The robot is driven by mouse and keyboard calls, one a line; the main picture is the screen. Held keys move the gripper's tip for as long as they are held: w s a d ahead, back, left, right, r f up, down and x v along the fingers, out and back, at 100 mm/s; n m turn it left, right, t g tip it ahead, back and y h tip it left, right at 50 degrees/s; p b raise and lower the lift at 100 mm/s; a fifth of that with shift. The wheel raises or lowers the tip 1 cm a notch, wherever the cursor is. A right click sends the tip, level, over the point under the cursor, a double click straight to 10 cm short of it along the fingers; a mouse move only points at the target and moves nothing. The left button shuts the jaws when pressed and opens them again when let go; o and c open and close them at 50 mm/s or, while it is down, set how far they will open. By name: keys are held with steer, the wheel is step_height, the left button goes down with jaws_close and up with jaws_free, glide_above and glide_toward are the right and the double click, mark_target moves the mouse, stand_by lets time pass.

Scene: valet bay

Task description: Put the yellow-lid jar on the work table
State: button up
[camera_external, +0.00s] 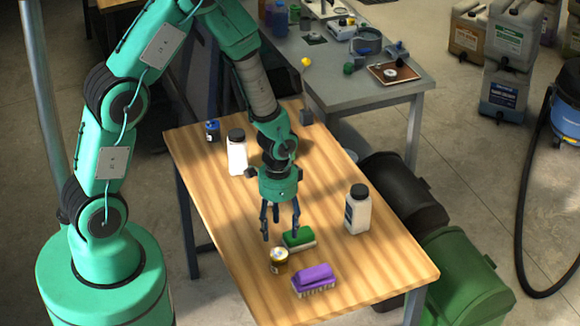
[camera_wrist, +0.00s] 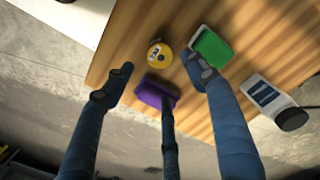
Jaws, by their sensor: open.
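The yellow-lid jar (camera_external: 279,261) is a small jar with a dark-and-pale label. It stands upright on the wooden table (camera_external: 352,262), near its front left edge. It also shows in the wrist view (camera_wrist: 159,54), lid towards the camera, between the fingertips in the picture. My gripper (camera_external: 280,231) hangs above the table, pointing down, just behind and above the jar. Its dark fingers are spread, apart from the jar, with nothing between them. They also show in the wrist view (camera_wrist: 158,74).
A green brush (camera_external: 299,239) and a purple brush (camera_external: 314,280) lie close to the jar. White bottles with dark caps stand right (camera_external: 357,212) and left (camera_external: 237,155) of my gripper. A blue-lid jar (camera_external: 212,131) stands farther back. A grey table (camera_external: 375,101) behind carries several items.

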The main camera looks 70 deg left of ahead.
steer(key=shift+r, duration=0.2)
stand_by(0.6)
steer(key=s+d+r+n+t, duration=0.1)
steer(key=d+r, duration=0.1)
steer(key=r, duration=1.1)
steer(key=s+d+r+t, duration=0.1)
steer(key=d+r+t, duration=0.1)
steer(key=r, duration=1)
steer(key=s+d+r+n+t, duration=0.1)
steer(key=s+d+r, duration=0.3)
steer(key=s+r, duration=1.2)
step_height(320, 180, up, 2)
steer(key=shift+s+r+n+t, duration=0.15)
steer(key=shift+n+t, duration=0.15)
steer(key=shift+t, duration=0.5)
step_height(320, 180, down, 4)
steer(key=b, duration=0.4)
